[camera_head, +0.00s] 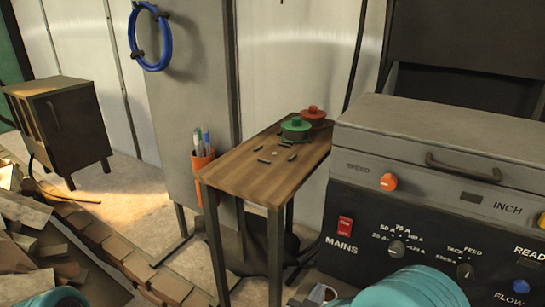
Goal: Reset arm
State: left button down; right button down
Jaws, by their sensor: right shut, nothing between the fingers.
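My right gripper (319,294) shows only in small part at the bottom edge, beside my teal right arm, below the front of the control panel. It is shut with nothing held. Most of it is cut off by the frame. A small teal part of my left arm shows at the bottom left corner; my left gripper is not in view.
A wooden table (245,180) holds a green lidded pot (296,129), a red lidded pot (314,116) and small dark pieces. A grey control panel (400,215) stands right. Loose bricks (130,255) lie left. A dark cabinet (70,125) stands behind them.

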notch_tip(320, 180, down, 13)
jog(key=s+d+n+g+y, duration=0.1)
jog(key=n+g+y, duration=0.1)
jog(key=g+y, duration=0.25)
jog(key=s+a+f+n+g+y, duration=0.1)
jog(key=s+f+g+y, duration=0.25)
jog(key=s+f, duration=0.45)
jog(key=s+f+n+g+y, duration=0.1)
jog(key=s+f+g+y, duration=0.3)
jog(key=s, duration=0.7)
notch_tip(320, 180, up, 20)
jog(key=s+g+p, duration=0.1)
jog(key=p, duration=2)
jog(key=shift+s+a+f+g, duration=0.15)
jog(key=shift+s+g, duration=0.15)
jog(key=shift+g, duration=0.1)
